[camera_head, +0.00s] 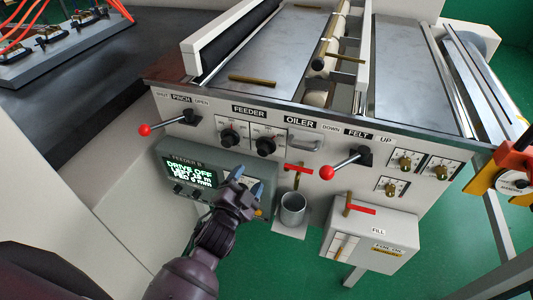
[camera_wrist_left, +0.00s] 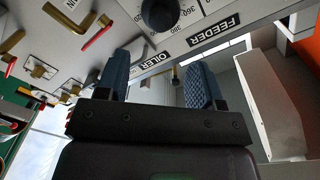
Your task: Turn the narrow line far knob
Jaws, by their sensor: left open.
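The front panel (camera_head: 213,109) carries two black round knobs, one left (camera_head: 229,136) and one right (camera_head: 265,144), under the FEEDER label. Several brass knobs on small dial plates sit at the panel's right: an upper left one (camera_head: 405,162), an upper right one (camera_head: 441,170) and a lower one (camera_head: 390,188). I cannot read which is the narrow line far knob. My left gripper (camera_head: 249,182) is open and empty below the black knobs, in front of the display box. In the left wrist view its fingers (camera_wrist_left: 160,82) are apart, with a black knob (camera_wrist_left: 160,14) beyond them.
Red-balled levers stand at the panel's left (camera_head: 145,130) and middle (camera_head: 327,172). A red-handled valve (camera_head: 298,169) hangs above a metal cup (camera_head: 292,208). A FILL box (camera_head: 372,240) juts out at lower right. The display box (camera_head: 205,172) reads DRIVE OFF.

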